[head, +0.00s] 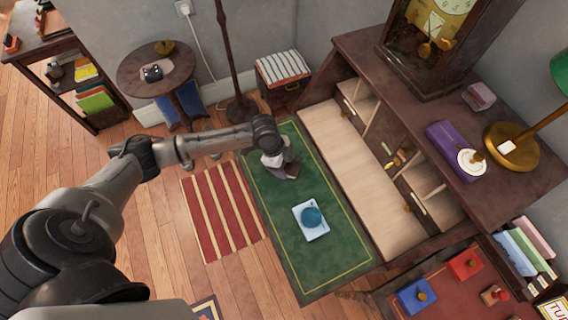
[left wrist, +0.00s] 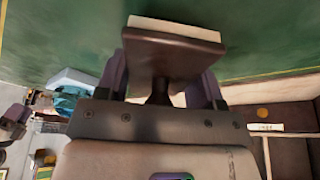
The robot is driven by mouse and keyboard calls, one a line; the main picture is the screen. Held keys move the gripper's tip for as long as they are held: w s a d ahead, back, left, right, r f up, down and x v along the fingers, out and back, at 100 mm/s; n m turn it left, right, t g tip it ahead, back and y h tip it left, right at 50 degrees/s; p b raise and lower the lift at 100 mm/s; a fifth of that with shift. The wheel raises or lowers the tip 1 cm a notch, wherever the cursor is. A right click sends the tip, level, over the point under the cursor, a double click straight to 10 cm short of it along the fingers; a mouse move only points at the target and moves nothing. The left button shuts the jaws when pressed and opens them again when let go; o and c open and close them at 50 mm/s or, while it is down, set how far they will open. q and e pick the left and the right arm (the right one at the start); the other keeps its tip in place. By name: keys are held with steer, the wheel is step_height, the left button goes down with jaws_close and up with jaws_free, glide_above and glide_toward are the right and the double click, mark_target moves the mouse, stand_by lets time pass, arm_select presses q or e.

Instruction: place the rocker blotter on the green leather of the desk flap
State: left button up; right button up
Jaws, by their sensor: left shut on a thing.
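The rocker blotter (left wrist: 172,48) is dark brown with a pale strip along its far edge, and fills the upper middle of the left wrist view. My left gripper (left wrist: 160,84) is shut on it, one finger on each side of its stem. In the head view the blotter (head: 292,170) shows as a small dark shape beside my left gripper (head: 280,163), over the far part of the desk flap's green leather (head: 268,197). I cannot tell whether its underside touches the leather. My right gripper is not in view.
A pale blue square with a round blue object (head: 311,216) lies on the leather nearer the front. The desk's pale interior (head: 345,170) and pigeonholes border the flap on the right. A striped stool (head: 283,67) stands beyond it. Green leather around the blotter is clear.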

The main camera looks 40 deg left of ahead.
arm_select(q)
steer(key=shift+f, duration=0.1)
steer(key=o, duration=1.1)
